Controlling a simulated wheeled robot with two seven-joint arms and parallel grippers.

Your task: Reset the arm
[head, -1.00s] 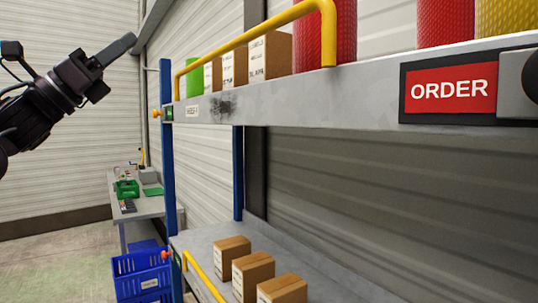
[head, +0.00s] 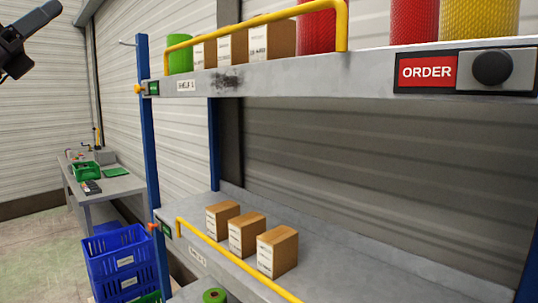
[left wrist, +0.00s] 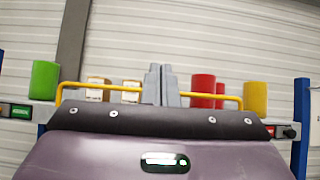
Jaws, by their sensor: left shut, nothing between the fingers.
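My left gripper (head: 46,14) shows at the upper left edge of the head view, raised and pointing up to the right. It is left of the shelf rack and touches nothing there. Its grey fingers also show in the left wrist view (left wrist: 161,84), shut together with nothing held between them. The rest of the left arm is mostly out of the picture. My right gripper is not in view.
The rack's upper shelf (head: 310,75) holds green, red and yellow rolls and cartons behind a yellow rail (head: 262,20). Cartons (head: 277,251) stand on the lower shelf. Blue crates (head: 120,262) and a workbench (head: 122,186) are at left.

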